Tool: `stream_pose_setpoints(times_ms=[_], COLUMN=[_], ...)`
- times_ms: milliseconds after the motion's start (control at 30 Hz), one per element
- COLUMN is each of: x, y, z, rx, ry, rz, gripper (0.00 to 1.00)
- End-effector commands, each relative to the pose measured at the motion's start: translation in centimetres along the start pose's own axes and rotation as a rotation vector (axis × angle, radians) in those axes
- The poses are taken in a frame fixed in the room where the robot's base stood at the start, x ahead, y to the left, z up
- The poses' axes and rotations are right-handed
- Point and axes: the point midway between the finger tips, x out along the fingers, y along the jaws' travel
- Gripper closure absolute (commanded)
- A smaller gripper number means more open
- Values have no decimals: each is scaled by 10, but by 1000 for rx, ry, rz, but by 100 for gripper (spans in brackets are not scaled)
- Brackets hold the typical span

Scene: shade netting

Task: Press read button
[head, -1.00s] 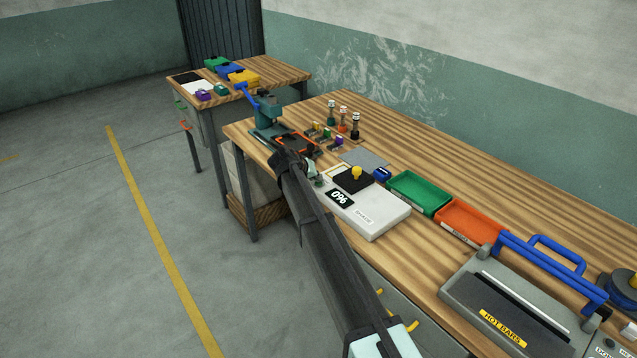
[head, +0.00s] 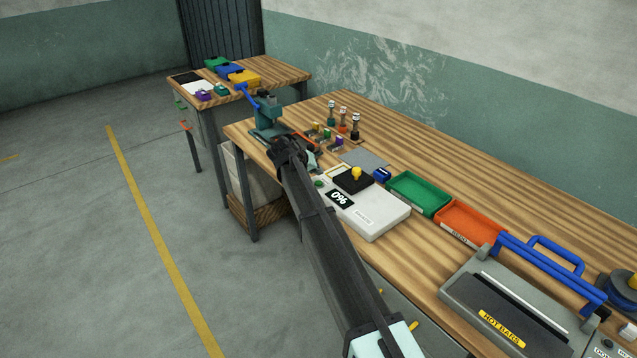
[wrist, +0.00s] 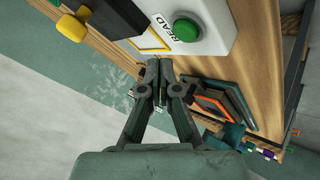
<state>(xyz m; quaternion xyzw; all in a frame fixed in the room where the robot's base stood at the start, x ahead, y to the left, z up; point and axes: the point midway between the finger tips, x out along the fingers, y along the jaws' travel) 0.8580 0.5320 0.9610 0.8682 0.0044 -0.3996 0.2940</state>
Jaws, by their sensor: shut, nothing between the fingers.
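The white shade meter (head: 372,217) sits on the bench in the head view, its display (head: 340,199) reading 0%. Its round green READ button (head: 319,183) is at the far-left corner of its top. The wrist view shows the button (wrist: 186,30) large near the top, with the READ label (wrist: 180,48) beside it. My gripper (wrist: 160,66) has its fingers together and empty, below and left of the button in that picture, apart from it. In the head view my arm hides most of the gripper. A black block (head: 345,185) with a yellow knob (head: 356,174) stands on the meter.
A teal lever press (head: 268,121) stands beyond the meter. Small coloured parts (head: 327,132) and several posts (head: 343,119) are behind. Green (head: 420,192) and orange (head: 468,222) trays and a hot bar sealer (head: 510,300) lie to the right.

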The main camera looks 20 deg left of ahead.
Motion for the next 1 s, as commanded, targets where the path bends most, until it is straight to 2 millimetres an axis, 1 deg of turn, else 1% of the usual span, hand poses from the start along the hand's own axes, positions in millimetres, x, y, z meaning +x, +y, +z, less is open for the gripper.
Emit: stream_pose_setpoints(times_ms=[100, 333, 1000], x=[-9, -21, -22], y=[7, 15, 16], z=[-7, -16, -16], rx=[0, -1, -1], ry=[0, 0, 0], rz=[0, -1, 0], gripper=[100, 100, 100])
